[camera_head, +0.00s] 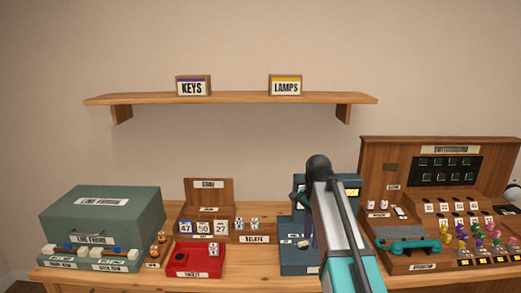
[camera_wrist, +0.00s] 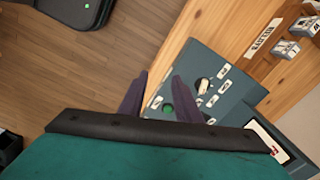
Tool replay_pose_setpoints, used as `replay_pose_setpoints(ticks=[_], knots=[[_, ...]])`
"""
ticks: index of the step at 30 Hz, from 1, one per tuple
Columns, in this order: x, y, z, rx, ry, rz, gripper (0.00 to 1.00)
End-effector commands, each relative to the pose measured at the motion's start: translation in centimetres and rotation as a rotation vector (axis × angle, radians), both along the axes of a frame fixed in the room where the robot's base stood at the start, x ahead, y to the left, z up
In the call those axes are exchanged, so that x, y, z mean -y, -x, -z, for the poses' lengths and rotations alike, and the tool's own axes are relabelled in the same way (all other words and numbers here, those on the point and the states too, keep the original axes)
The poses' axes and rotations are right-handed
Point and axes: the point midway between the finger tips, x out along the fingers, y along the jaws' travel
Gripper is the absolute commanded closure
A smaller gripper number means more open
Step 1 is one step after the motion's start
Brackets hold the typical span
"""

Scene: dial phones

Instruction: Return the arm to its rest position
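My arm reaches up from the bottom of the head view, in front of a dark blue box (camera_head: 297,262) on the table. My gripper (camera_wrist: 160,84) shows in the wrist view as two dark purple fingers with a gap between them, and nothing is held there. Beyond the fingers lies the blue box's panel (camera_wrist: 218,110), with a black-and-white knob (camera_wrist: 203,85) and a green button (camera_wrist: 167,107). The distance from fingertips to panel is hard to tell. In the head view my arm hides part of the box.
On the wooden table (camera_head: 232,281), a green line-frame case (camera_head: 101,213), a red tray (camera_head: 181,265) and number blocks (camera_head: 203,228) stand left. A wooden switchboard (camera_head: 378,158) with a teal handset (camera_head: 407,246) stands right. A shelf (camera_head: 230,98) holds boxes marked KEYS (camera_head: 193,87) and LAMPS (camera_head: 285,86).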

Motion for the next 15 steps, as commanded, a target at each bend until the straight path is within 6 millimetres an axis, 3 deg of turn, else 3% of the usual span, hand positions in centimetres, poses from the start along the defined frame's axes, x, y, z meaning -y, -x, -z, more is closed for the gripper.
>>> replay_pose_setpoints(ticks=[15], knots=[[0.1,0.6,4.4,-0.066,0.000,0.002,0.70]])
